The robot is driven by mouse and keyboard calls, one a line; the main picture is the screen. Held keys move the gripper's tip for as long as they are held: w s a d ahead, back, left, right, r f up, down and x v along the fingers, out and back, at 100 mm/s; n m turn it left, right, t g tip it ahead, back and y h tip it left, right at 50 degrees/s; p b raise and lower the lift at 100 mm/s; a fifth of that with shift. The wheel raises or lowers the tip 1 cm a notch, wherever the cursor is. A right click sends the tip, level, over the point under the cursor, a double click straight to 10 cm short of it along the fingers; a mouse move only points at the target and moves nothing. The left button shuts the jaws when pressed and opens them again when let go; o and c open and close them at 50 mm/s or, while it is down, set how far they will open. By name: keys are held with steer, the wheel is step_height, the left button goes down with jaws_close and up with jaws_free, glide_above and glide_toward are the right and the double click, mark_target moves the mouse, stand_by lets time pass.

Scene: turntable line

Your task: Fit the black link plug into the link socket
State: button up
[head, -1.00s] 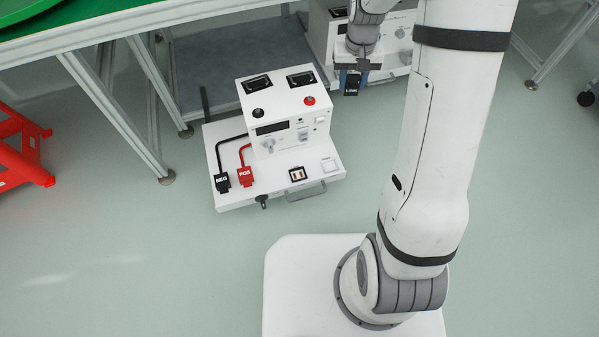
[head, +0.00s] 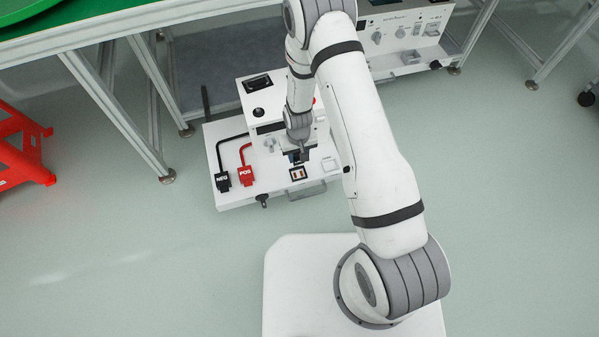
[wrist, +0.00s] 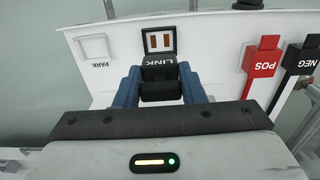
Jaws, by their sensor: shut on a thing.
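My gripper (head: 299,155) is over the front shelf of the white unit. In the wrist view its blue fingers (wrist: 160,82) are shut on the black link plug (wrist: 162,72), which carries white LINK lettering. The link socket (wrist: 160,41), a black-framed square with copper-coloured contacts, appears just beyond the plug in the wrist view. In the head view the socket (head: 297,174) is just in front of the gripper, open and uncovered. The plug looks apart from the socket, but its height above the shelf is hard to tell.
A white PARK square (wrist: 94,46) lies beside the socket. The red POS plug (head: 246,175) and black NEG plug (head: 222,181) with cables are on the shelf's left. The unit's raised box (head: 262,100) stands behind. A second white unit (head: 408,40) is at the back.

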steer(key=b, duration=0.3)
glide_above(299, 175)
step_height(299, 175, down, 10)
steer(key=shift+s+r, duration=0.1)
steer(key=shift+r, duration=0.15)
steer(key=shift+f+b, duration=0.2)
steer(key=shift+b, duration=0.15)
steer(key=o, duration=1.1)
